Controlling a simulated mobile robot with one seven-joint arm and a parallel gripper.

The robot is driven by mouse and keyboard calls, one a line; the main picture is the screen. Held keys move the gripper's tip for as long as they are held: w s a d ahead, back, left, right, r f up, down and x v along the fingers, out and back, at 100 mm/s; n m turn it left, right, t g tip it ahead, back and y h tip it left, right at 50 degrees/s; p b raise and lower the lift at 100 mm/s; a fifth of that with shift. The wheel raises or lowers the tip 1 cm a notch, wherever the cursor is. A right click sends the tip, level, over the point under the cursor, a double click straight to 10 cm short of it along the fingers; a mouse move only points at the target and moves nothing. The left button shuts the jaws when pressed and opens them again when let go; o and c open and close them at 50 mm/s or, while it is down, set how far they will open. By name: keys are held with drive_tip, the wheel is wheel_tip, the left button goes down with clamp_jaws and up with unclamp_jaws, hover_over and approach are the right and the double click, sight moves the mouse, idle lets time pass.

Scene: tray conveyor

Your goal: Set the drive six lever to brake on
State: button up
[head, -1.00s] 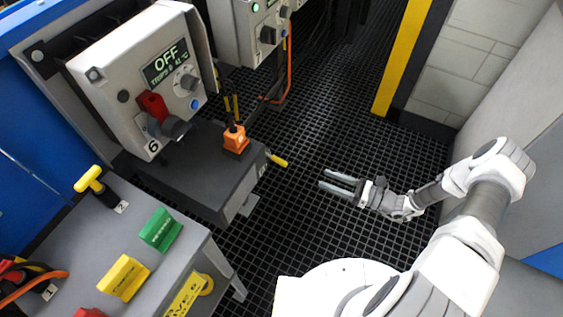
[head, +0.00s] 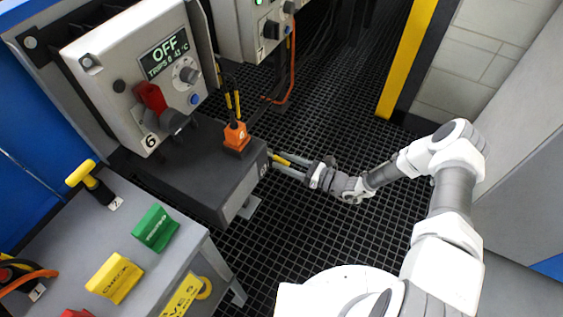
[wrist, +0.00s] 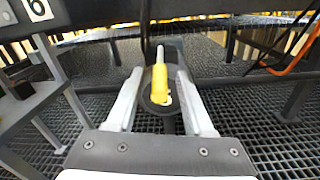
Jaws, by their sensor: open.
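The drive six lever (head: 284,161) has a yellow grip and sticks out from the end of the dark housing below the cabinet marked 6. My gripper (head: 276,163) is at the lever, with its jaws open. In the wrist view the lever (wrist: 160,92) stands between the two spread fingers, with a gap visible on each side. Its pale tip points away from my wrist. Its lower end meets a dark round part. In the head view the fingers partly hide the lever. I cannot read any brake marking.
The drive six cabinet (head: 133,68) reads OFF and carries a red handle (head: 150,97). An orange block (head: 236,137) sits on the dark housing (head: 185,170). A grey bench (head: 75,232) with coloured tags stands at lower left. The grid floor to the right is open.

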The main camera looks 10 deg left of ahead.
drive_tip(key=shift+w+a, duration=0.2)
drive_tip(key=shift+a, duration=0.4)
clamp_jaws()
drive_tip(key=shift+d, duration=0.1)
idle(1.0)
